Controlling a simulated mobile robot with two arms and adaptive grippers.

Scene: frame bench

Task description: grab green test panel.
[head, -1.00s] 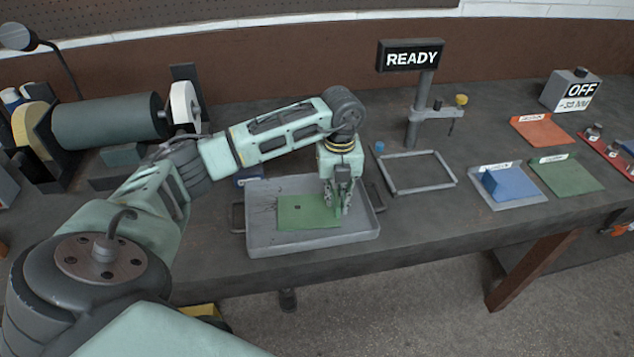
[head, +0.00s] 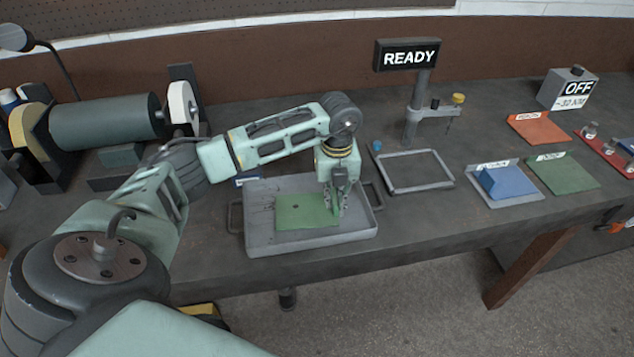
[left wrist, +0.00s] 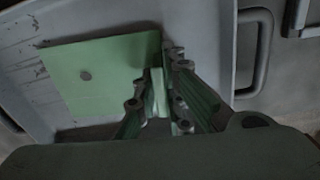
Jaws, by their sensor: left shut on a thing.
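The green test panel (head: 303,211) is a flat square plate with a small dark hole, over the grey tray (head: 262,240). My left gripper (head: 335,207) points down at the panel's right edge and is shut on it there. In the left wrist view the panel (left wrist: 105,78) extends left from the fingers (left wrist: 157,95), which close on its edge. I cannot tell whether the panel touches the tray floor. My right gripper is not in view.
An empty grey frame (head: 388,187) and a stand with a READY sign (head: 407,54) are right of the tray. Farther right lie a blue block (head: 508,182) on a pad, a green mat (head: 565,174) and an orange mat (head: 538,129). A roller machine (head: 105,122) stands at left.

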